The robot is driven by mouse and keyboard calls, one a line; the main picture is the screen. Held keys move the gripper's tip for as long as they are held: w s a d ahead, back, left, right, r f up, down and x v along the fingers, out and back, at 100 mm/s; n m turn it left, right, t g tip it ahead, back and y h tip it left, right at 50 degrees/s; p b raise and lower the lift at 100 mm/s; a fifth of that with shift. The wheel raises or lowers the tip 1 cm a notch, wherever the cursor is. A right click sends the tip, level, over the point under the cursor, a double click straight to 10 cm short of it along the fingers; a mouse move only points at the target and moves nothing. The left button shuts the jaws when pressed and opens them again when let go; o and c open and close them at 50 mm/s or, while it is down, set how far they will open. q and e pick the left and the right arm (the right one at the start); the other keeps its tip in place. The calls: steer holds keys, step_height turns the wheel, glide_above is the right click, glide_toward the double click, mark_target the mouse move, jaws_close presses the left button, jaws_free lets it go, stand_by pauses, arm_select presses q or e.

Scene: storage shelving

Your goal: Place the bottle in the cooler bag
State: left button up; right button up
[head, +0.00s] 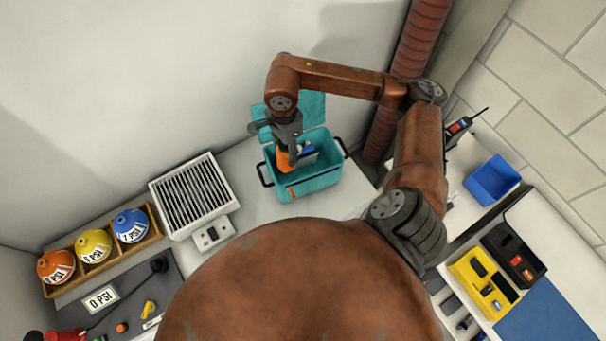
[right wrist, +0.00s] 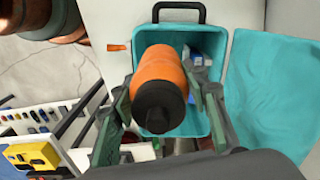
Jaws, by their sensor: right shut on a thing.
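The orange bottle with a black cap (right wrist: 160,85) is held in my right gripper (right wrist: 160,105), one finger on each side of it. In the head view my right gripper (head: 290,145) reaches down into the open teal cooler bag (head: 312,184), and the orange bottle (head: 283,161) shows at the mouth of the bag, partly hidden by the gripper. In the right wrist view the bag (right wrist: 222,50) lies beyond the bottle. Its lid (right wrist: 275,95) is folded open. Whether the bottle touches the bag's floor cannot be told. My left gripper does not show.
Something blue and white (head: 308,150) is inside the bag beside the bottle. A white vented box (head: 193,195) stands left of the bag, near a wooden rack (head: 112,252) with colored round flasks. A blue bin (head: 491,180) and a yellow case (head: 480,285) are at the right.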

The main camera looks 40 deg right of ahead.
steer(key=s+d+f+m+b, duration=0.15)
steer(key=d+m, duration=0.55)
steer(key=m, duration=1)
step_height(320, 180, down, 18)
steer(key=shift+s+r+p, duration=0.1)
steer(key=shift+r+p, duration=0.05)
steer(key=shift+p, duration=0.3)
steer(key=o, duration=1.4)
step_height(320, 180, up, 12)
steer(key=shift+r, duration=0.1)
